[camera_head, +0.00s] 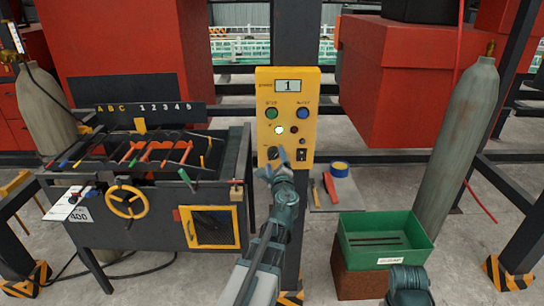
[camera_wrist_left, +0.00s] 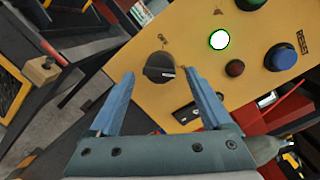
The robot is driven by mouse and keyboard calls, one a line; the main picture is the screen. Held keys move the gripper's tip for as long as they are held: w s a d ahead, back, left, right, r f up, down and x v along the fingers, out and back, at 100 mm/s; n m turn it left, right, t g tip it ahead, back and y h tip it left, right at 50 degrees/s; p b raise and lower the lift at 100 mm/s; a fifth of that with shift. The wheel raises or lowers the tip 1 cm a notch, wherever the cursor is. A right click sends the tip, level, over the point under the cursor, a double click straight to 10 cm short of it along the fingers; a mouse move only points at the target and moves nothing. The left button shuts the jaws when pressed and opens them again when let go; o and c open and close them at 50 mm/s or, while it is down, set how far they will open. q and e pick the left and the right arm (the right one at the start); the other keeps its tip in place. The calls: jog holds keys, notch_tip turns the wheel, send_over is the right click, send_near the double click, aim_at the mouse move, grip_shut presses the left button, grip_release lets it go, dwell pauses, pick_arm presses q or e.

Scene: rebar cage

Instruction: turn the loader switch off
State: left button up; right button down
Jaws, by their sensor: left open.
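The yellow control box (camera_head: 286,90) stands upright on a dark post. Its black rotary switch (camera_wrist_left: 160,67) has a pale mark pointing right in the left wrist view. In the head view the knob (camera_head: 272,153) sits low on the left, partly hidden by my gripper. My left gripper (camera_wrist_left: 159,75) is open, with one blue finger on each side of the knob. I cannot tell whether the fingers touch it. In the head view my left gripper (camera_head: 272,166) is at the box's lower left. A white lamp (camera_wrist_left: 219,40) is lit. My right gripper's fingers are out of view.
The box also carries a green button (camera_head: 271,113), a blue button (camera_head: 302,113), a red button (camera_head: 295,129) and a black rocker (camera_head: 301,155). A bending machine (camera_head: 150,235) stands left. A green bin (camera_head: 350,255) and a grey gas cylinder (camera_head: 465,140) stand right.

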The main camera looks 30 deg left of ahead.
pick_arm(q)
jog(key=shift+x, duration=1.05)
jog(key=shift+s, duration=0.1)
grip_shut()
